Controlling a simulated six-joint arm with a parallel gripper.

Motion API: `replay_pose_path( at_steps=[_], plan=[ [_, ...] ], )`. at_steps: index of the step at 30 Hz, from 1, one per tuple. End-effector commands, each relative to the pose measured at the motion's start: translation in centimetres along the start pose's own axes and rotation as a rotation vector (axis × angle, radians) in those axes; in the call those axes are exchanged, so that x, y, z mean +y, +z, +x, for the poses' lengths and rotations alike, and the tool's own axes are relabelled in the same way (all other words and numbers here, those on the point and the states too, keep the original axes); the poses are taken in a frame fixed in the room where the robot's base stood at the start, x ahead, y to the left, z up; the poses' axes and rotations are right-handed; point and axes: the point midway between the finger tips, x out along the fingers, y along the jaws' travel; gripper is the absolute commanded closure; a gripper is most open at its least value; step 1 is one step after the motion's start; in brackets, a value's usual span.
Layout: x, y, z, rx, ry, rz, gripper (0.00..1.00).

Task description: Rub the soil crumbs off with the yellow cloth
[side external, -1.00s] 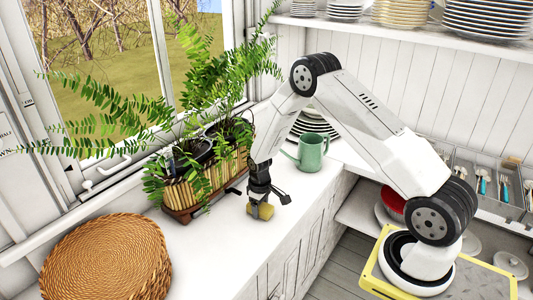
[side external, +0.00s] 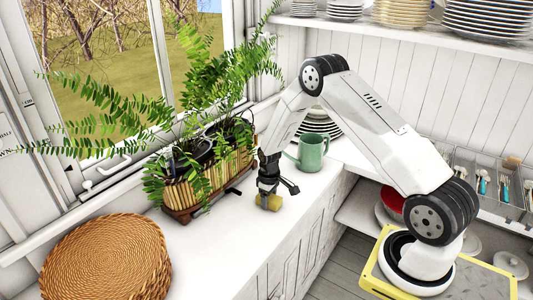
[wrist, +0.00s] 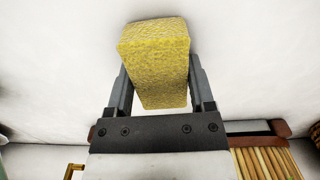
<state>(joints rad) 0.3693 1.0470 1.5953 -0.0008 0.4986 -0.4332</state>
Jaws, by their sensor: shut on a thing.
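My gripper (side external: 270,190) is shut on the yellow cloth (side external: 271,203), a small block-like piece, at the white counter (side external: 225,235) in the side view. In the wrist view the cloth (wrist: 157,60) sits between the two fingers of my gripper (wrist: 155,80), its far end reaching past them. I cannot tell whether the cloth touches the counter. No soil crumbs can be made out in either view.
A planter with ferns (side external: 205,180) stands close to the left of my gripper. A green mug (side external: 311,153) and stacked plates (side external: 318,125) are behind it to the right. A woven basket (side external: 105,262) lies at the front left.

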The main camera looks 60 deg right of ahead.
Motion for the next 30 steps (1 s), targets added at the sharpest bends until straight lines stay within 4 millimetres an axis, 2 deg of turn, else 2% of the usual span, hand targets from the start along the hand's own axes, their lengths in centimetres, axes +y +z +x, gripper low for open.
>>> replay_pose_path(
  at_steps=[21, 30],
  plan=[
    [-6.7, -0.4, 0.0, -0.002, 0.000, -0.003, 1.00],
    [-9.0, -0.5, 0.0, -0.001, 0.000, 0.000, 1.00]
  ],
)
